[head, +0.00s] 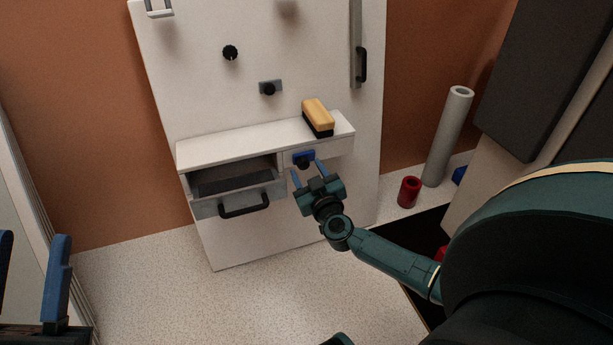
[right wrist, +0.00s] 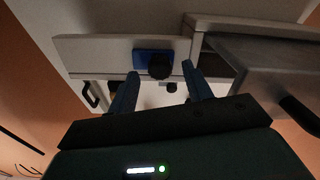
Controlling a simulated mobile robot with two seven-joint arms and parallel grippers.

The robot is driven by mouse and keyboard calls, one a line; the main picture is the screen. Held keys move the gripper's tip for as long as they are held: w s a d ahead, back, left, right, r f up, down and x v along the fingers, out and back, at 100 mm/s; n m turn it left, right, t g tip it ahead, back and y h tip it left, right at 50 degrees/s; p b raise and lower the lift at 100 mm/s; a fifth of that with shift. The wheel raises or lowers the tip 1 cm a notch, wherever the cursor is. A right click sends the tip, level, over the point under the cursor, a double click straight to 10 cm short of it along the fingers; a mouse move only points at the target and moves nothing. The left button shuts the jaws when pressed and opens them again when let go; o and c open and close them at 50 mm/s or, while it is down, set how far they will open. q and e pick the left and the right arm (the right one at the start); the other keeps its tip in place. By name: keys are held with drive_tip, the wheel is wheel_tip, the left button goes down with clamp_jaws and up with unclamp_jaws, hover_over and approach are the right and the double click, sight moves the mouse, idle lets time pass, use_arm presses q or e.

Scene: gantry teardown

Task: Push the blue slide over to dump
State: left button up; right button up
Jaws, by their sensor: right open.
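The blue slide (head: 304,155) is a small blue plate with a black knob, set in the front of the white shelf unit, right of an open drawer. In the right wrist view the blue slide (right wrist: 143,56) and its black knob (right wrist: 160,67) lie straight ahead. My right gripper (head: 306,171) is open and empty just in front of the slide. In its wrist view the fingers (right wrist: 160,73) stand apart, one to each side of the knob; contact cannot be told. My left gripper (head: 33,237) is open and empty at the lower left, far from the slide.
The grey drawer (head: 212,208) with a black handle stands open beside the slide. A yellow and black brush (head: 318,117) lies on the shelf (head: 255,142) above. A red cylinder (head: 409,191) and a grey tube (head: 448,137) stand to the right. The speckled surface below is clear.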

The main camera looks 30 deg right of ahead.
drive_tip(key=shift+w+d, duration=0.15)
drive_tip(key=shift+w, duration=0.5)
drive_tip(key=shift+c, duration=0.5)
clamp_jaws()
